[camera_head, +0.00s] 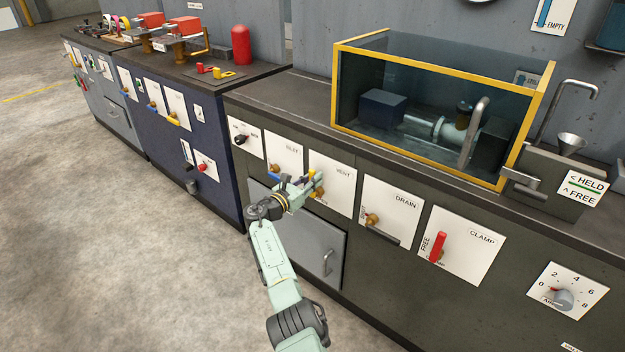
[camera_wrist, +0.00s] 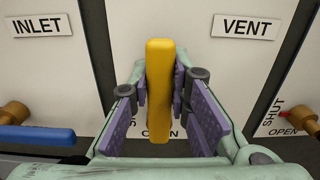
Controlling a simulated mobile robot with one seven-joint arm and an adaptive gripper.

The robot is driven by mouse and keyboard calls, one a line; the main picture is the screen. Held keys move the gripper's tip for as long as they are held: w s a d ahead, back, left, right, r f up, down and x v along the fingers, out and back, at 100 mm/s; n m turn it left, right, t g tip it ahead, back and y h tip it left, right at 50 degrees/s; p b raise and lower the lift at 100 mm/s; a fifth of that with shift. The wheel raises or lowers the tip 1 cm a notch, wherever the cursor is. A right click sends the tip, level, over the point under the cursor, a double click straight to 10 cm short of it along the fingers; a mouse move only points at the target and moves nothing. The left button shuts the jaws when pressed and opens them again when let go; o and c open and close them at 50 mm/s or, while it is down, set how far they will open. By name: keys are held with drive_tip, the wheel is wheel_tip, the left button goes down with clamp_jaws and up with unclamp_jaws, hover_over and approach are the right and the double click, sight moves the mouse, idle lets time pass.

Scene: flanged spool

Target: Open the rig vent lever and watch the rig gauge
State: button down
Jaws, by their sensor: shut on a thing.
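The vent plate (camera_head: 334,190) is white, on the dark bench front, with a VENT label also visible in the wrist view (camera_wrist: 246,26). Its yellow lever (camera_wrist: 160,85) stands upright in the wrist view, with OPEN lettering partly hidden below it. My gripper (camera_wrist: 160,105) is shut on the lever, with a purple pad on each side. In the head view my gripper (camera_head: 308,184) is at the vent plate and hides most of the lever. A round white dial (camera_head: 480,1) on the wall is cut off by the top edge; its reading is not visible.
The inlet's blue lever (camera_wrist: 38,135) is close on the left. The drain plate (camera_head: 390,210) and the clamp's red lever (camera_head: 438,246) are to the right. A yellow-edged glass enclosure (camera_head: 430,110) stands above on the bench. Open floor (camera_head: 90,230) lies left.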

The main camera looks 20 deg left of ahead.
drive_tip(key=c, duration=1.5)
unclamp_jaws()
drive_tip(key=v, duration=1.2)
drive_tip(key=shift+a, duration=0.1)
